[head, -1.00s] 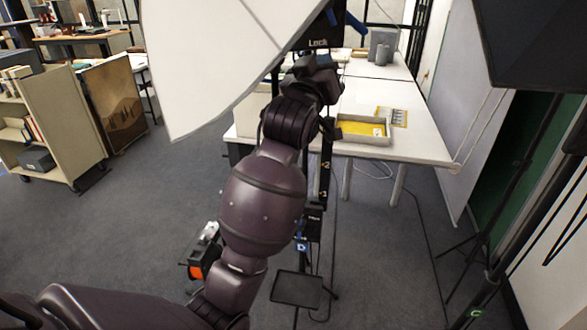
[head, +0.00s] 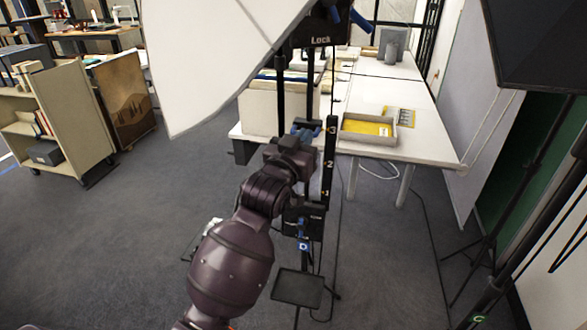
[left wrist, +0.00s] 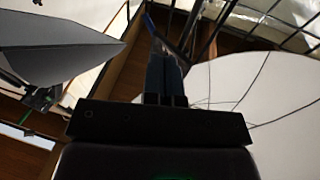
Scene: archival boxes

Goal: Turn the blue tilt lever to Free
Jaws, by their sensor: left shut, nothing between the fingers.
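The blue tilt lever (head: 359,20) is at the top of the head view, on a dark stand head above the word Lock (head: 320,40). A second blue piece (head: 333,13) shows beside it; which blue part is the tilt lever is hard to tell. My left gripper (head: 307,126) is below the stand head, beside the dark column, apart from the lever. In the left wrist view its fingers (left wrist: 165,62) are shut and empty, pointing up. A thin blue piece (left wrist: 149,21) shows beyond the fingertips. My right gripper is not in view.
A large white panel (head: 205,60) hangs at upper left, close to the stand head. A white table (head: 420,145) with a yellow-lined tray (head: 368,138) stands behind the column. A small dark tray (head: 297,288) sits low on the stand. Black softbox (head: 540,50) at right.

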